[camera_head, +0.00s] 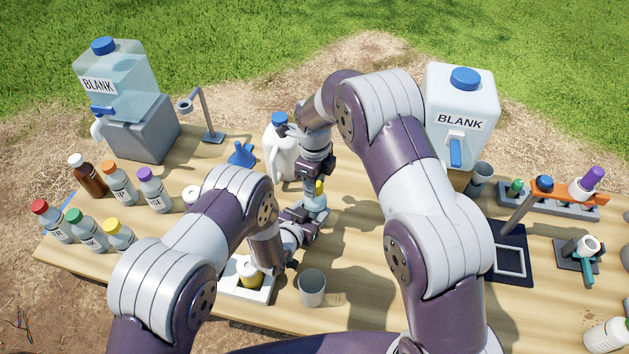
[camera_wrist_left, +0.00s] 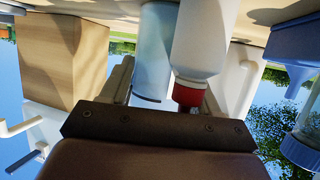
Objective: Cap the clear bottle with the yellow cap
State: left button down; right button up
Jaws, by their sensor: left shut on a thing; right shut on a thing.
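The clear bottle (camera_head: 315,204) stands upright near the middle of the table in the head view, partly hidden by my grippers. My left gripper (camera_head: 306,214) is shut on it from the left. The yellow cap (camera_head: 319,187) is at the top of the bottle. My right gripper (camera_head: 317,170) is shut on the cap from above. I cannot tell whether the cap is seated on the neck or just over it. In the left wrist view a pale blue body (camera_wrist_left: 153,50) shows beyond my left gripper's base, beside a white bottle with a red cap (camera_wrist_left: 188,95).
A white jug with a blue cap (camera_head: 281,150) stands just behind my grippers. A grey cup (camera_head: 312,288) and a white tray (camera_head: 236,287) holding a yellow jar are in front. Several capped bottles stand at left. A blank-water container (camera_head: 460,112) is at back right.

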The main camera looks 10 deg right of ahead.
jog(key=m, duration=0.4)
jog(key=shift+w, duration=0.1)
jog(key=o, duration=1)
jog(key=shift+r, duration=2.3)
jog(key=shift+r, duration=0.1)
jog(key=shift+c, duration=0.3)
